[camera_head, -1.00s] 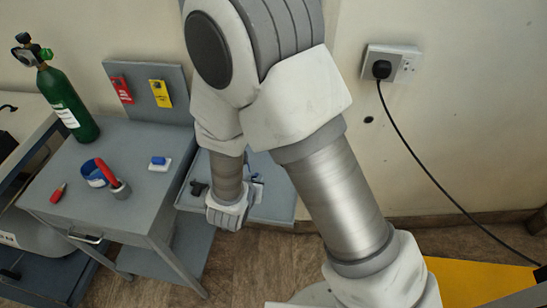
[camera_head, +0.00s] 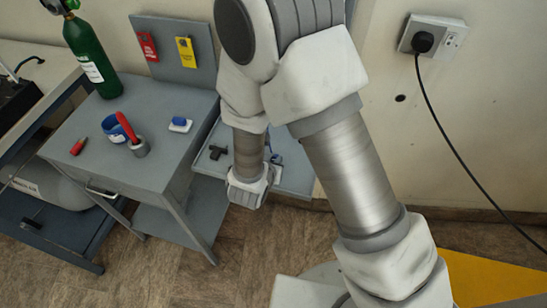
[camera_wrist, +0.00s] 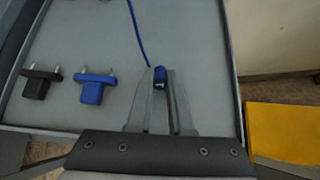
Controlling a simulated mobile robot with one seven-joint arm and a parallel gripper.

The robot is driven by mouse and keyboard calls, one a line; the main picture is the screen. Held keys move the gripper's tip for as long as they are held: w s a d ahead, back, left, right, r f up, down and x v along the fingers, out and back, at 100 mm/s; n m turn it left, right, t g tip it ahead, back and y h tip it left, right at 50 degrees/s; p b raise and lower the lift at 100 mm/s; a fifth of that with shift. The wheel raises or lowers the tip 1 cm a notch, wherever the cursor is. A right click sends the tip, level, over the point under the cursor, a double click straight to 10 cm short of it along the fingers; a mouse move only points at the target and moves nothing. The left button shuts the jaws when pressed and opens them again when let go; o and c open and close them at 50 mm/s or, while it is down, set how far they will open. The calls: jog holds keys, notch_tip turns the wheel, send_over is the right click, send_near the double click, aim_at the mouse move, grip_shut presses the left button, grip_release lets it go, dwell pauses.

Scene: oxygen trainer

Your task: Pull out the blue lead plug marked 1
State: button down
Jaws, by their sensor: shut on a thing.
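In the wrist view, my gripper (camera_wrist: 161,80) is shut on a small blue lead plug (camera_wrist: 160,72) with a blue lead running up behind it. No number can be read on it, and I cannot tell whether it is still in a socket. A two-pronged blue plug (camera_wrist: 95,88) and a two-pronged black plug (camera_wrist: 38,82) lie to the left on the grey tray (camera_wrist: 110,40). In the head view my arm hides most of this area, and the fingertips do not show.
A grey table (camera_head: 150,175) at the left carries a green cylinder (camera_head: 92,60), a red-handled item (camera_head: 128,128) and a small blue-and-white piece (camera_head: 180,125). A wall outlet (camera_head: 433,35) with a black cord is at right. A yellow patch (camera_head: 480,270) lies on the floor.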

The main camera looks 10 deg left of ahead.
jog(key=shift+f+b, duration=0.3)
jog(key=shift+b, duration=0.1)
jog(key=c, duration=0.7)
grip_release()
jog(key=shift+c, duration=0.2)
jog(key=p+v, duration=0.3)
jog(key=v, duration=1.4)
jog(key=shift+a+p, duration=0.15)
jog(key=shift+p, duration=0.25)
jog(key=shift+s+r, duration=0.15)
